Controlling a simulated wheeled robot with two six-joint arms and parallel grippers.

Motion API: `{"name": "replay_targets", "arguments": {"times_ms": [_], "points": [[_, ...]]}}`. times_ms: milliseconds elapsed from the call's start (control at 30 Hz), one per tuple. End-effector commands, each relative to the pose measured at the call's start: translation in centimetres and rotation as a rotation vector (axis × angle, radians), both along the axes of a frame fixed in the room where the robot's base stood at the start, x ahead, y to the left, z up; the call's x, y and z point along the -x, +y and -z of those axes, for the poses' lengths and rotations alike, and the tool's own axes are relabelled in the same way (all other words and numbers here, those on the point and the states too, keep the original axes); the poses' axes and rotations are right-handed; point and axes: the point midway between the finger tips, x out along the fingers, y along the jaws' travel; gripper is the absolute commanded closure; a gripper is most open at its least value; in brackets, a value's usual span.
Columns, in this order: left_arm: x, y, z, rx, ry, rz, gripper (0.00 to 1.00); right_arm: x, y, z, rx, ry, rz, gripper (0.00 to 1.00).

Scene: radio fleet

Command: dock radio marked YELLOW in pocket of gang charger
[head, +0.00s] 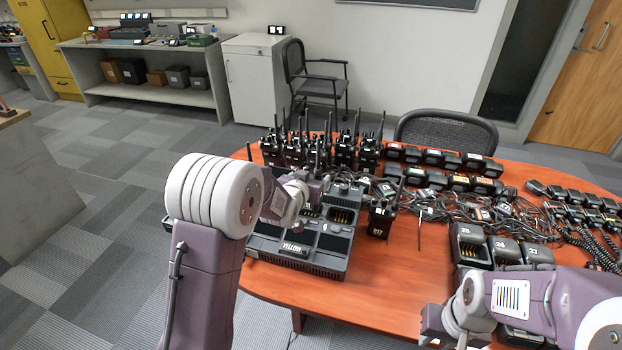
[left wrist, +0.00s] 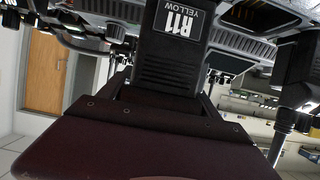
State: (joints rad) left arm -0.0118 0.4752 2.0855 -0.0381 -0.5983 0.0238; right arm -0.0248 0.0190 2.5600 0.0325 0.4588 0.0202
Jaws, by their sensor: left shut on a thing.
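The radio marked R11 YELLOW (left wrist: 178,40) fills the upper middle of the left wrist view, its label upside down. My left gripper (left wrist: 168,92) is shut on it. In the head view my left arm covers most of this gripper and radio. The gang charger (head: 338,243) is a dark block at the left end of the table, with a YELLOW label on its front and several pockets. My left wrist is over its left rear part. I cannot tell whether the radio touches a pocket. My right gripper (head: 437,327) is low at the right front, partly cut off; its jaws are unclear.
A radio marked R17 (head: 381,218) stands right of the charger. Several upright radios (head: 315,152) stand behind it. Tangled cables (head: 450,205), batteries (head: 440,157) and numbered single chargers (head: 470,243) crowd the right. Bare table (head: 390,275) shows in front.

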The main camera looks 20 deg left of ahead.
Motion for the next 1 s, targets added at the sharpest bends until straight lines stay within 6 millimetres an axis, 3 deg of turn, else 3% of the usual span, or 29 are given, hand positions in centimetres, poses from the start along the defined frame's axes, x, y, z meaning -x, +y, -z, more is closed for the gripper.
{"name": "replay_targets", "arguments": {"times_ms": [1000], "points": [[0.0, 0.0, 2.5, 0.000, -0.003, 0.000, 0.91, 0.0, 0.0, 2.4, 0.000, 0.000, 0.000, 0.71]]}}
